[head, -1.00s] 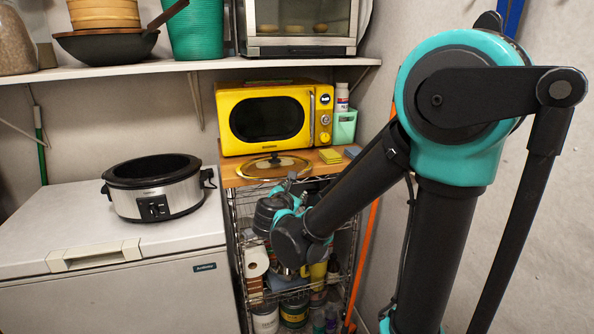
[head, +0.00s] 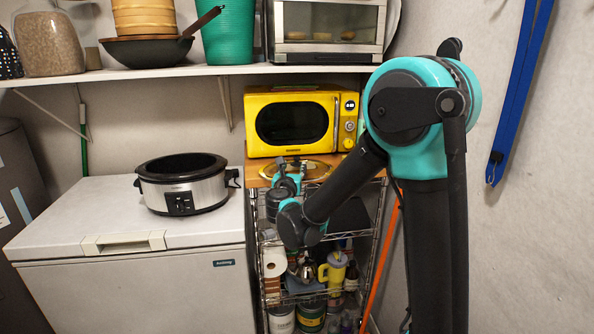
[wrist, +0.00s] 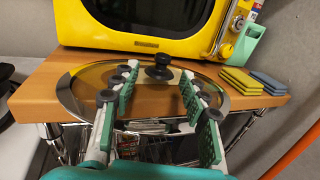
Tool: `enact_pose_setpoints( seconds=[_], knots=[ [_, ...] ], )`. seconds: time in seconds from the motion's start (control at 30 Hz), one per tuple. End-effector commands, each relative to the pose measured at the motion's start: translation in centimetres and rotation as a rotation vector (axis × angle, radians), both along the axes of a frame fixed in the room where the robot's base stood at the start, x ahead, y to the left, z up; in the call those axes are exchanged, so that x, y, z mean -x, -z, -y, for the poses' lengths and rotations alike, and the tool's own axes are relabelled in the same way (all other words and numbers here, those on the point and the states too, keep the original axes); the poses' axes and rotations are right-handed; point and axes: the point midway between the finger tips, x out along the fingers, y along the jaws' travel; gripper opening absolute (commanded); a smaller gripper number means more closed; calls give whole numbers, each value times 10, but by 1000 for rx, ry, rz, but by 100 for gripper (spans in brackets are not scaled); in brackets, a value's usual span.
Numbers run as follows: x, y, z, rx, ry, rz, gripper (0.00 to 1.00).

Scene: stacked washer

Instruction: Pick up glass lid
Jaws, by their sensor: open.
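The glass lid (wrist: 73,101) lies on the wooden top of the wire rack, in front of the microwave. It has a metal rim and a black knob (wrist: 159,68) at its middle. In the head view the lid (head: 316,171) is partly hidden by my gripper (head: 289,167). In the wrist view my gripper (wrist: 158,95) is open and empty. Its two green-padded fingers reach over the near part of the lid, with the knob beyond the fingertips and roughly between them. I cannot tell how high the fingers are above the glass.
A yellow microwave (head: 292,123) stands right behind the lid. Sponges (wrist: 240,80) lie to its right on the wooden top (wrist: 262,99). A slow cooker (head: 183,183) sits on the white freezer (head: 60,215) to the left. An orange pole (head: 380,265) leans beside the rack.

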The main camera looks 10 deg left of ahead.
Motion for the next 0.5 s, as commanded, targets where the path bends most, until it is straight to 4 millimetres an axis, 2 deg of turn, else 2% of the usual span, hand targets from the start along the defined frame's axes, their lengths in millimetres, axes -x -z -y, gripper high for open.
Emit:
enact_pose_setpoints(
  seconds=[0.1, 0.33, 0.5],
  knots=[
    [-11, 0, 1, 0, 1, 0, 45],
    [-22, 0, 2, -1, 1, 0, 45],
    [-46, -1, 6, -1, 3, 0, 45]
  ],
)
